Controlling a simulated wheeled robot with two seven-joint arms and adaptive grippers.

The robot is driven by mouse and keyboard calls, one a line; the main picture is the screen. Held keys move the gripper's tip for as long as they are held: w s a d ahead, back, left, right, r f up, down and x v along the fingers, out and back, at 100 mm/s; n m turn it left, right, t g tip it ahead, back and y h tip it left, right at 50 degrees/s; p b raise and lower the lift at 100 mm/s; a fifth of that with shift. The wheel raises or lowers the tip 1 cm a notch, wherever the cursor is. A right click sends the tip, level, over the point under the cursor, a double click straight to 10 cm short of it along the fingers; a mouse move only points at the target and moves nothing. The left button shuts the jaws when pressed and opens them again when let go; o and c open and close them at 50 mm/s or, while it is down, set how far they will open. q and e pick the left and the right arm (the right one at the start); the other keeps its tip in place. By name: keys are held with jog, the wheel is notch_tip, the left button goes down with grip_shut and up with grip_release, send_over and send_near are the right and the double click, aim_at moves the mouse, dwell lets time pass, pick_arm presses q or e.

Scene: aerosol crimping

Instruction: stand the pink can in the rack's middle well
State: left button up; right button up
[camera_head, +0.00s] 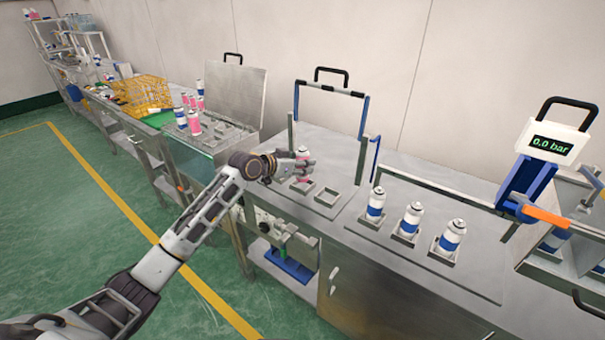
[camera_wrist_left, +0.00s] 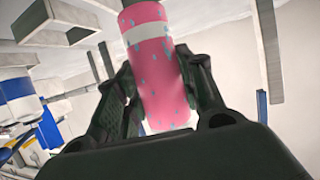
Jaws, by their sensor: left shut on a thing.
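My left gripper (camera_head: 299,166) is shut on a pink can (camera_head: 304,154) with a white band and bluish spots. The can also shows in the left wrist view (camera_wrist_left: 160,85), between the two dark fingers (camera_wrist_left: 155,75). In the head view the can is at the square wells (camera_head: 328,198) of a rack on the bench, and looks upright. Two wells show, one under or just in front of the can; another may be hidden by my gripper. I cannot tell whether the can's bottom touches a well. My right gripper is not in view.
A blue-sided frame with a black handle (camera_head: 331,72) stands behind the wells. Several white-and-blue cans (camera_head: 411,218) stand in holders to the right. More pink and blue cans (camera_head: 193,122) stand at the left. A gauge reading 0.0 bar (camera_head: 551,143) is at the far right.

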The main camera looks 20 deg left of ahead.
pick_arm(q)
jog(key=shift+f, duration=1.85)
jog(key=shift+f, duration=0.15)
jog(key=o, duration=1.1)
jog(key=shift+s+r, duration=0.1)
jog(key=shift+r, duration=0.1)
jog(key=v, duration=1.2)
jog(key=shift+f, duration=0.1)
